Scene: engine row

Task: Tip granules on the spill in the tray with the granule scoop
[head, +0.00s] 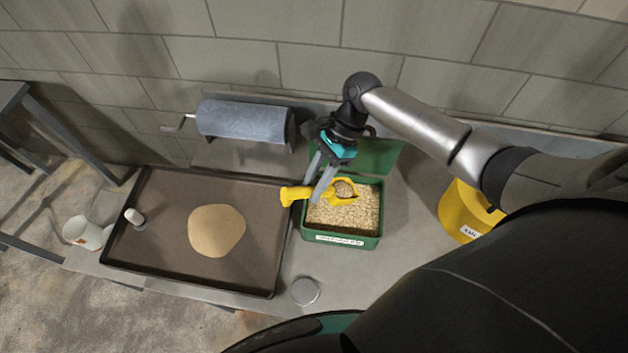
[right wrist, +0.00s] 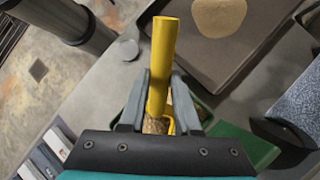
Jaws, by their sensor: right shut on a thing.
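The yellow granule scoop (head: 297,195) is held by its handle in my right gripper (head: 322,180), which is shut on it. The scoop's bowl is over the green granule box (head: 341,241) and has granules in it. In the right wrist view the yellow handle (right wrist: 163,60) stands between the fingers (right wrist: 158,95). The dark tray (head: 170,265) lies to the left of the box. A tan, roundish spill (head: 216,230) lies in the tray's middle; it also shows in the right wrist view (right wrist: 220,15). My left gripper is not in view.
A grey cylinder with a crank (head: 243,120) stands behind the tray. A small white-topped object (head: 134,216) is at the tray's left, and a white cup (head: 82,232) stands beyond it. A round disc (head: 305,291) lies in front. A yellow bucket (head: 463,212) stands at right.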

